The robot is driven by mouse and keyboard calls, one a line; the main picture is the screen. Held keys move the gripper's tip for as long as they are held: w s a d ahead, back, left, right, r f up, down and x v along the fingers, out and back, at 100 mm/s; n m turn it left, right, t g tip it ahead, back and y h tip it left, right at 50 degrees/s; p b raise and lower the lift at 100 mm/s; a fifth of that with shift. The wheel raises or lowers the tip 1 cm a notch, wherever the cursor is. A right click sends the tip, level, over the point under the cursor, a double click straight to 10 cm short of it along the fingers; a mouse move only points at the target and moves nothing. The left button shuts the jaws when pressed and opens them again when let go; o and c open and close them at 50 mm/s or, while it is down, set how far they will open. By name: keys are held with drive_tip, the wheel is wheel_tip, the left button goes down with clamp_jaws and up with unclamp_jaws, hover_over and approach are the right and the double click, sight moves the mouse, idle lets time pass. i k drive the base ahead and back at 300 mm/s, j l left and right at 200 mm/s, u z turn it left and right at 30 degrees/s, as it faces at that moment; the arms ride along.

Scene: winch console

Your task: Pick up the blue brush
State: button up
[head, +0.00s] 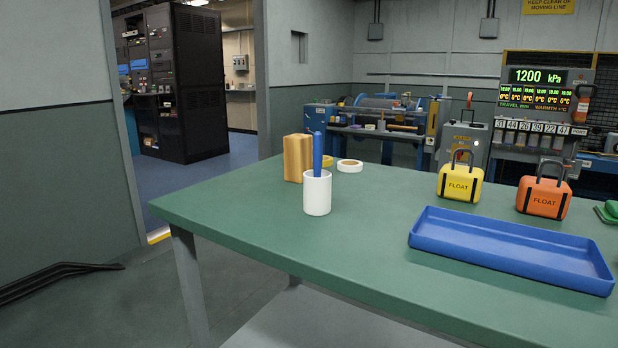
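A blue brush (318,156) stands upright in a white cup (317,196) on the green table (290,245). Its upper part sticks out above the rim; its lower part is hidden inside the cup. The cup stands toward the left part of the table, with an orange-tan block (297,158) just behind it to the left. My gripper is not in the head view.
Yellow and white tape rolls (350,166) lie behind the cup. To the right are a yellow float case (460,180), an orange float case (543,196) and a long blue tray (510,246). The tabletop between cup and tray is clear. Black bars (55,278) lie at the lower left.

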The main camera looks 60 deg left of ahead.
sight(318, 149)
drive_tip(key=u, duration=2.3)
drive_tip(key=i+j, duration=0.1)
drive_tip(key=j, duration=0.2)
drive_tip(key=j+z, duration=0.15)
drive_tip(key=j, duration=0.2)
drive_tip(key=i, duration=0.05)
